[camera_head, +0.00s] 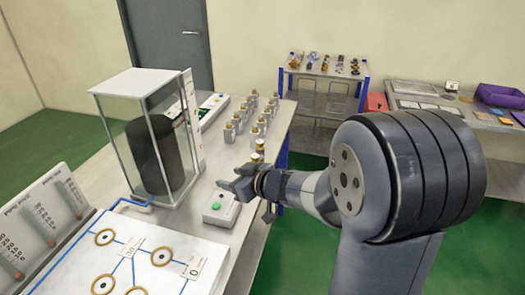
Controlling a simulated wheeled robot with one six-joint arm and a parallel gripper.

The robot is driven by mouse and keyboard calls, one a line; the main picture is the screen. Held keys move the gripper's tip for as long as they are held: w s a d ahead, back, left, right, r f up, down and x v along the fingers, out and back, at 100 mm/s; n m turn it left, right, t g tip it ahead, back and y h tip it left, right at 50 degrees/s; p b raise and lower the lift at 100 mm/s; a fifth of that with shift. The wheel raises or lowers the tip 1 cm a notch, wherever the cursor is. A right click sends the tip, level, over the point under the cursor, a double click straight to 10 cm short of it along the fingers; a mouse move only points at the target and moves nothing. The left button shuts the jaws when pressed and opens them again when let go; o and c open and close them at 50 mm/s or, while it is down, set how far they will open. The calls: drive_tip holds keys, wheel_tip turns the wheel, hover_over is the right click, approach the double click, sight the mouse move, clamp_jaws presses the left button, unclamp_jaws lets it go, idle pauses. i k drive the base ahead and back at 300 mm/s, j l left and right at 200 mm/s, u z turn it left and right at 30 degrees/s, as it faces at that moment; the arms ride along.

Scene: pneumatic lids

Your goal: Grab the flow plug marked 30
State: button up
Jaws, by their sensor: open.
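Several flow plugs (228,134), grey with brass-coloured tops, stand in two rows on the bench. The numbers on them are too small to read, so I cannot tell which one is marked 30. One brass-topped piece (259,147) shows directly behind my gripper, its lower part hidden. My gripper (236,183) is open over the near part of the bench, its jaws pointing left. I see nothing between the jaws, though the view there is small.
A white box with a green button (217,208) sits just below my gripper. A glass case (120,145) with a dark cylinder stands left of the plugs. A white board (130,250) with blue lines and rings lies in front. A blue-framed shelf (318,73) stands behind.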

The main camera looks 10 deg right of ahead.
sight(260, 149)
drive_tip(key=i+l+z, duration=0.1)
drive_tip(key=i+l, duration=0.9)
drive_tip(key=l, duration=0.2)
drive_tip(key=k+l+z, duration=0.05)
